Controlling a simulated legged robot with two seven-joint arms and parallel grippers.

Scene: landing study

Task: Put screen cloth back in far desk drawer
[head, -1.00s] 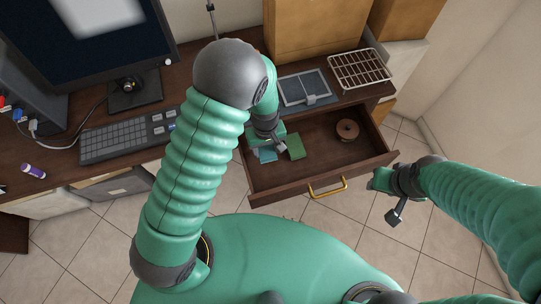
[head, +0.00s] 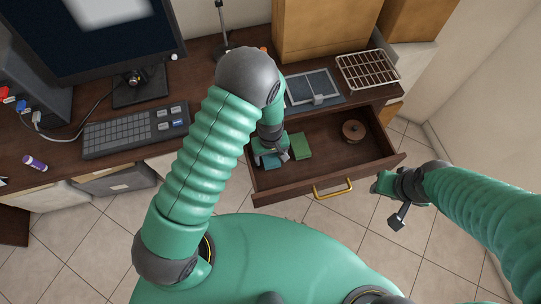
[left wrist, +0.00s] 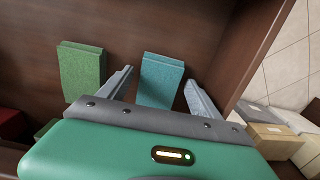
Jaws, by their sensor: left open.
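The desk drawer (head: 297,186) is pulled open at the right of the desk. Inside it, at the left, lies a flat teal-blue piece (left wrist: 161,80) that looks like a folded cloth. A similar green piece (head: 300,146) lies beside it; it also shows in the left wrist view (left wrist: 81,70). I cannot tell which is the screen cloth. My left gripper (head: 268,158) is low in the drawer, open, with its fingers on either side of the teal-blue piece, which it partly hides in the head view. My right gripper (head: 387,188) hangs right of the drawer; its jaws are unclear.
A round brown object (head: 353,131) sits at the drawer's right. A wire rack (head: 368,69) and a framed panel (head: 312,87) lie on the desk above. The keyboard (head: 135,130) and monitor stand left. The drawer's middle front is clear.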

